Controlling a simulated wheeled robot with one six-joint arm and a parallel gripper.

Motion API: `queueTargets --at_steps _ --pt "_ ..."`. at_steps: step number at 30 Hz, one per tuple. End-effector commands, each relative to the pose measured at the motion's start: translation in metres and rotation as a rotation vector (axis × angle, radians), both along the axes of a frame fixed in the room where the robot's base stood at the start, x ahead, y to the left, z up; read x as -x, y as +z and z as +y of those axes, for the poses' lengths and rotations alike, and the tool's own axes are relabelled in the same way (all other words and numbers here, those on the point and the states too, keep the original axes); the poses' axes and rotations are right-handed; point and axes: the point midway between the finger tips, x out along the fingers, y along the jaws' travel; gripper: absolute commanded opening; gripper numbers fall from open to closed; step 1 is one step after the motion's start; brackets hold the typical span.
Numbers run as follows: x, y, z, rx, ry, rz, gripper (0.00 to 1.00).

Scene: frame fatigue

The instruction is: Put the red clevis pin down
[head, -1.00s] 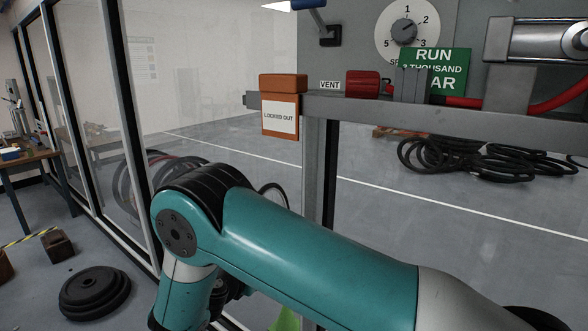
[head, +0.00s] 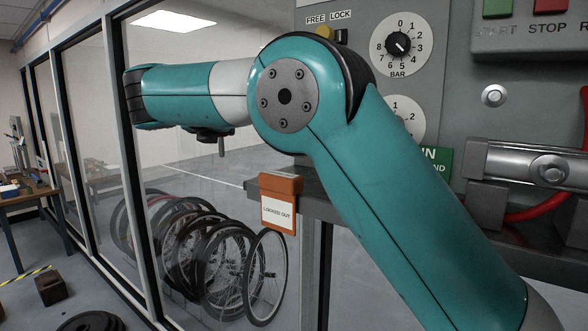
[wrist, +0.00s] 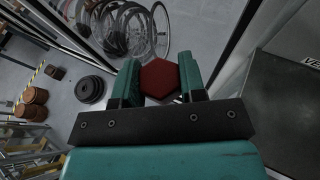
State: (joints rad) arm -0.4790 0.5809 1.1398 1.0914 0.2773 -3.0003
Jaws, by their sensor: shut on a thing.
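The red clevis pin (wrist: 158,78) shows in the wrist view as a dark red, six-sided piece between the two jaws. My gripper (wrist: 160,76) is shut on it, with one teal jaw at each side. The pin is held in the air, with the grey floor far below. Only its broad red end shows; the rest is hidden.
A grey machine panel with dials (head: 403,44) stands at the right. An orange "LOCKED OUT" block (head: 279,203) hangs on the grey ledge's end. Several bicycle wheels (head: 215,262) stand behind the glass partition. Black weight plates (wrist: 89,89) lie on the floor.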

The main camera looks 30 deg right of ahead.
Motion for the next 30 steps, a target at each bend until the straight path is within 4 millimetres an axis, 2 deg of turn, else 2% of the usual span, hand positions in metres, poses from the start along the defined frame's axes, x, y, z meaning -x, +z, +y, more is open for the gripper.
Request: queueTargets --at_steps 5,15,18,27,30 --pt "0.024 -0.003 -0.019 -0.001 0.0 -0.002 0.11" --pt "0.103 0.006 -0.075 0.0 0.001 0.0 0.11" --pt "0.121 0.006 -0.088 0.0 0.001 0.001 0.11" --pt "0.147 0.005 -0.107 -0.001 0.001 0.001 0.11" --pt "0.146 -0.013 -0.106 0.003 0.001 0.007 0.11"
